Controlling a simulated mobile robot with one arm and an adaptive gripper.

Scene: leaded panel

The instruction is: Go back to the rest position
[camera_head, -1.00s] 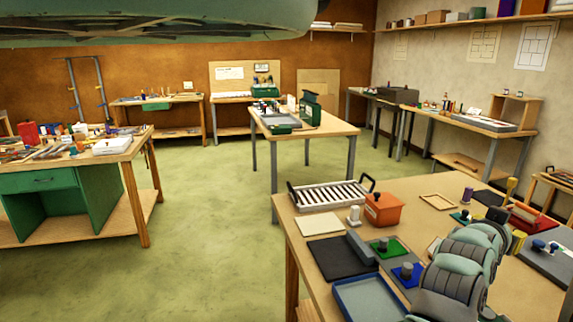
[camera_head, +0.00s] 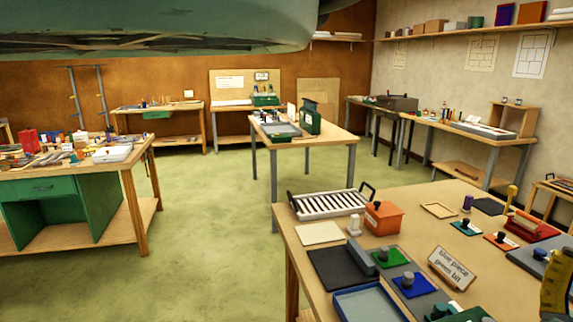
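My gripper is out of view, so whether it is open or shut does not show. A large grey-green part of my own arm (camera_head: 160,28) fills the top of the picture. The near workbench (camera_head: 455,220) at the lower right holds a green piece (camera_head: 391,258) and a blue piece (camera_head: 408,285), each with a knob, on dark pads. A card reading "blue piece, green bit" (camera_head: 451,268) stands beside them.
On the near bench are a slatted white rack (camera_head: 328,204), an orange box (camera_head: 383,218) and a blue-rimmed tray (camera_head: 370,303). A green-drawered bench (camera_head: 40,187) stands left, another table (camera_head: 335,140) in the middle. Green floor (camera_head: 205,240) between them is clear.

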